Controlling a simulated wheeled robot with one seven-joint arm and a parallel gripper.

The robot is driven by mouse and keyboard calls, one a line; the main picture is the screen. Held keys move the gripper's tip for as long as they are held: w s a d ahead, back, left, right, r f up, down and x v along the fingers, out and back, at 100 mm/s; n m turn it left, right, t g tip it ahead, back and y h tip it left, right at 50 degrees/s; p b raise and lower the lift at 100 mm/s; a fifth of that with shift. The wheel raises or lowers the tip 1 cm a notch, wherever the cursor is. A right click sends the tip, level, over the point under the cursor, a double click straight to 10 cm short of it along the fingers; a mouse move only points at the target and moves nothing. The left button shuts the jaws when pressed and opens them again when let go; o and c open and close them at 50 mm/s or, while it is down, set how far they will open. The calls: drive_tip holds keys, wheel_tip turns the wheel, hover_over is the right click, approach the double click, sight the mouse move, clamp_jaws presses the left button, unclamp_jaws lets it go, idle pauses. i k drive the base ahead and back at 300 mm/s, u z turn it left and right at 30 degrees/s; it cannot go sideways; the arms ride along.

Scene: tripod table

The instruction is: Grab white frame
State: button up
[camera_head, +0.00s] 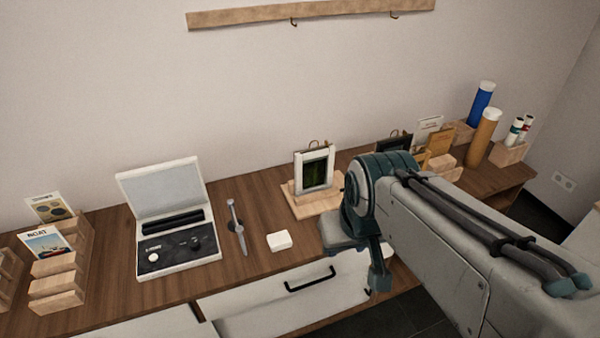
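The white frame (315,173) stands upright on a light wooden stand (312,204) on the brown desk, right of centre. It holds a dark green picture, and a small brass-coloured hook shows above its top edge. My gripper (367,262) is low and to the right of the frame, near the desk's front edge and apart from the frame. A teal finger-like part hangs down there, but my arm hides much of the rest, so its opening does not show.
Left of the frame are a white block (279,241), a grey tool (237,228) and an open white case (168,215). Card racks (58,270) stand far left. A dark frame (394,144), cards and tubes (483,137) stand behind my arm. A drawer handle (310,280) protrudes in front.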

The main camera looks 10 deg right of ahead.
sight(313, 166)
drive_tip(key=u, duration=0.7)
drive_tip(key=i, duration=0.65)
drive_tip(key=z, duration=1.1)
